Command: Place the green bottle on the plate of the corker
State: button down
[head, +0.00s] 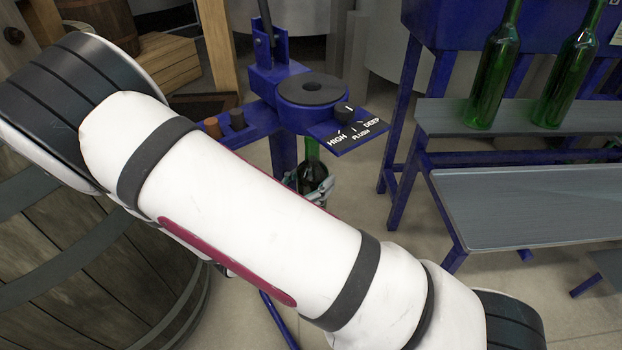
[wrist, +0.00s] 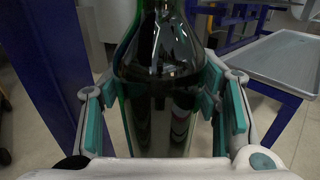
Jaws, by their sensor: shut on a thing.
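The green bottle (head: 312,176) is upright under the head of the blue corker (head: 313,90) in the head view, its neck partly hidden by the corker's head and dial plate. My gripper (head: 316,190) is shut around the bottle's body. In the wrist view the bottle (wrist: 158,85) stands between my gripper's teal finger pads (wrist: 160,108). The corker's plate is hidden, so I cannot tell whether the bottle's base touches anything. My white arm crosses the middle of the head view and covers the lower part of the corker.
Two more green bottles (head: 494,75) stand on a grey shelf (head: 460,118) at the right. A lower grey tray (head: 540,200) is below it. A dial plate (head: 346,135) juts from the corker. A wooden barrel (head: 60,260) is at left, with corks (head: 212,127) near the corker.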

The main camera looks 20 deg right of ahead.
jog(key=c, duration=0.6)
grip_release()
jog(key=shift+f, duration=0.1)
jog(key=shift+o, duration=0.2)
jog(key=shift+s+a+r, duration=0.2)
jog(key=shift+a, duration=0.15)
jog(key=p+v, duration=0.4)
jog(key=v, duration=0.7)
jog(key=shift+s+a+f, duration=0.1)
jog(key=shift+a+f, duration=0.05)
jog(key=shift+a, duration=0.05)
